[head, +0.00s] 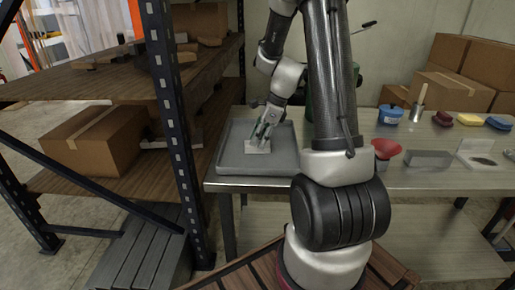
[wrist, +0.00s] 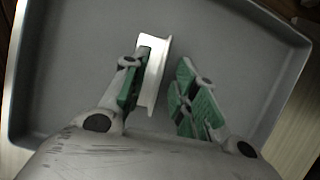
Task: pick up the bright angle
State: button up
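The bright angle (wrist: 154,72) is a short, pale L-shaped piece lying in the grey tray (wrist: 75,60). In the head view the angle (head: 257,147) shows as a small light piece on the tray floor (head: 235,158), just under my gripper (head: 264,131). In the wrist view my gripper (wrist: 165,88) is open, with green-padded fingers. The left finger overlaps the angle's left side in the picture; whether it touches, I cannot tell. The right finger stands apart from the angle, with bare tray between them. The angle's lower left part is hidden behind the left finger.
The tray sits at the left end of a metal table (head: 400,180). A wooden rack with a dark post (head: 178,120) stands close left. Right on the table are a blue pot (head: 390,115), a red funnel (head: 386,149) and a grey block (head: 428,159).

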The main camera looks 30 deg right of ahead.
jog(key=shift+f, duration=0.2)
dwell(0.3)
grip_shut()
